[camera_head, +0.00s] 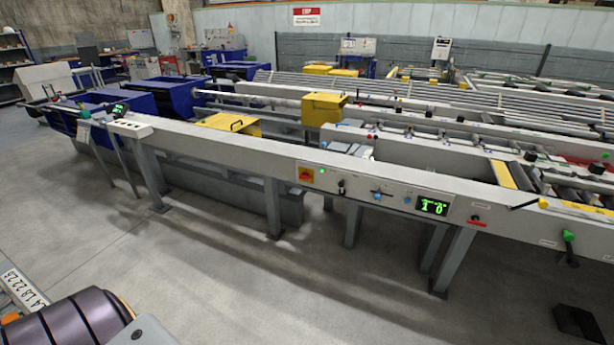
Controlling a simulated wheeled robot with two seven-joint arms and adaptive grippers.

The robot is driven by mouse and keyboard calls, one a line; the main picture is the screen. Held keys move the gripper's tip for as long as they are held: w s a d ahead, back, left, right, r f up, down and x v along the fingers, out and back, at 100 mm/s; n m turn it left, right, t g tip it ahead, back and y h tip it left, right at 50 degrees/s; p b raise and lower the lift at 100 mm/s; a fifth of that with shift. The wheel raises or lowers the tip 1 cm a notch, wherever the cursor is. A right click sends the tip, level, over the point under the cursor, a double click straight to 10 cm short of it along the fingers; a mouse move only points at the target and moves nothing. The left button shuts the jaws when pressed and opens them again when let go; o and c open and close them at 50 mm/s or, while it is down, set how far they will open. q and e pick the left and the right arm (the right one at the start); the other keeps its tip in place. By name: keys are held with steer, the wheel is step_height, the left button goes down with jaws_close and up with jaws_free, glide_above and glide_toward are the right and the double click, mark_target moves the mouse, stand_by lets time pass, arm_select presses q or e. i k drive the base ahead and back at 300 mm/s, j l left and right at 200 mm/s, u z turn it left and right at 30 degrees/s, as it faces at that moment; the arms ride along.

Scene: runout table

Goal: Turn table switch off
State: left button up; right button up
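The runout table (230,148) runs across the view as a long grey beam on grey legs. On its front face is a control panel (392,195). The panel has a red rotary switch on a yellow plate (307,174), a small black switch (341,186), a blue knob (377,196) and a lit green display (432,206). A black and red control (474,220) sits right of the display. Which one is the table switch, and its set position, I cannot tell. Neither gripper is in view.
A black box-like object (580,323) lies on the floor at the lower right. The concrete floor (250,285) before the panel is clear.

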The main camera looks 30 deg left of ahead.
mark_target(305, 175)
steer(key=u, duration=1.1)
